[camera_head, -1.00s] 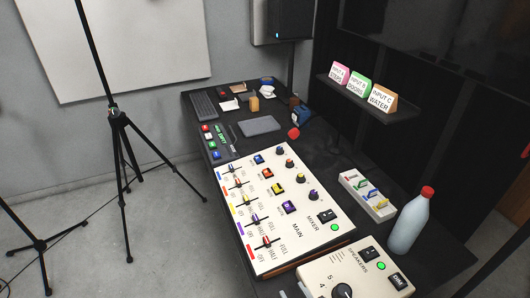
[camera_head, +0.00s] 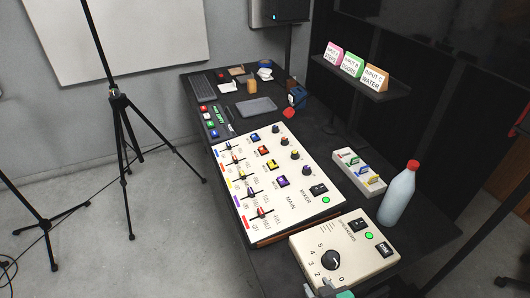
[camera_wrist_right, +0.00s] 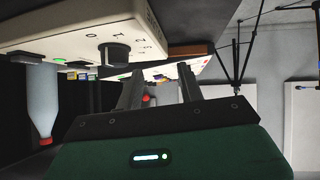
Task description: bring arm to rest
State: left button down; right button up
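My right gripper (camera_head: 328,287) shows at the bottom edge of the head view, in front of the speakers box (camera_head: 345,240) and its black knob. Only its grey tip and a bit of green show there. In the right wrist view its two dark fingers (camera_wrist_right: 160,75) stand apart with nothing held between them. The mixer panel (camera_head: 300,215), with coloured sliders and knobs, lies behind the speakers box. My left gripper is in neither view.
A bottle with a red cap (camera_head: 397,195) stands right of the speakers box, near a small switch box (camera_head: 360,172). Label cards (camera_head: 352,65) stand on a shelf. A tripod (camera_head: 122,110) stands on the floor at left, where the floor is mostly open.

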jog(key=s+d+r+m+g+h, duration=0.25)
jog(key=s+d+g, duration=0.55)
jog(key=s, duration=0.4)
jog(key=s+a+f+x, duration=0.1)
jog(key=s+x, duration=0.2)
jog(key=x, duration=1.2)
jog(key=s+x, duration=0.3)
jog(key=x, duration=1.1)
jog(key=s+d+f, duration=0.2)
jog(key=s+f, duration=0.8)
jog(key=s+d+f+n+g, duration=0.1)
jog(key=s+d+f, duration=0.1)
jog(key=s+f, duration=0.8)
jog(key=shift+f, duration=0.75)
jog(key=shift+y, duration=0.25)
